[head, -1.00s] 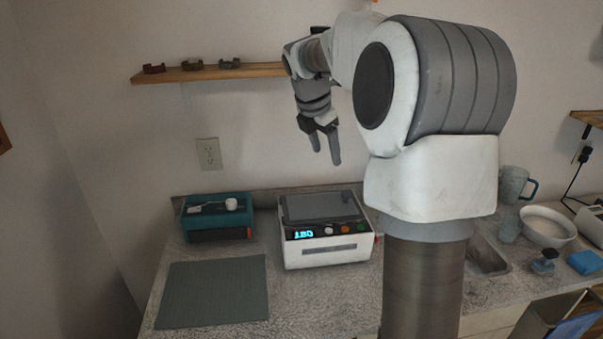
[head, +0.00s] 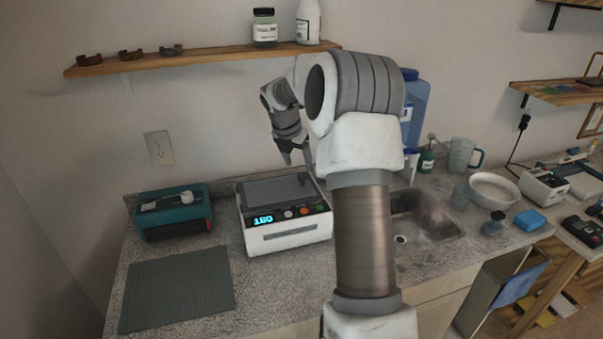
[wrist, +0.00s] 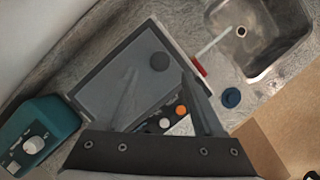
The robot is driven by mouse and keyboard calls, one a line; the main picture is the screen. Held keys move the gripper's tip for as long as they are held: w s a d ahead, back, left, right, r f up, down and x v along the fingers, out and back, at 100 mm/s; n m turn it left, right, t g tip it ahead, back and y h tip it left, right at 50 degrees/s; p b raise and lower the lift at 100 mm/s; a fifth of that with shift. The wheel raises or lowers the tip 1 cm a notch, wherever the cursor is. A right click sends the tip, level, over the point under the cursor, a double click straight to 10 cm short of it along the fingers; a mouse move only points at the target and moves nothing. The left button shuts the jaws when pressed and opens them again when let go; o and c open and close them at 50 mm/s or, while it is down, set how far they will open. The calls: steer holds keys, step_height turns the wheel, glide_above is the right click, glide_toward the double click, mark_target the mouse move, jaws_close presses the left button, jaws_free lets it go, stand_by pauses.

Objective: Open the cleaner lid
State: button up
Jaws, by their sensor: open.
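The cleaner (head: 288,237) is a white box with a lit blue display and coloured buttons on its front. Its flat grey lid (head: 275,190) is shut. In the wrist view the lid (wrist: 115,75) lies below my gripper, with a round dark knob (wrist: 160,62) on it. My gripper (head: 297,160) is open and empty, above the lid's back right part in the head view. Its fingers point down; in the wrist view my gripper (wrist: 160,80) has its fingers over the lid, apparently without touching it.
A teal box (head: 172,216) with a white knob stands left of the cleaner, behind a grey mat (head: 177,288). The sink (head: 425,225) is to the right. A wooden shelf (head: 200,59) with bottles hangs behind. A red part (wrist: 200,67) shows at the cleaner's side.

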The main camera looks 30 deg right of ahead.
mark_target(302, 175)
steer(key=x, duration=0.5)
steer(key=shift+f, duration=0.15)
jaws_close()
stand_by(1.3)
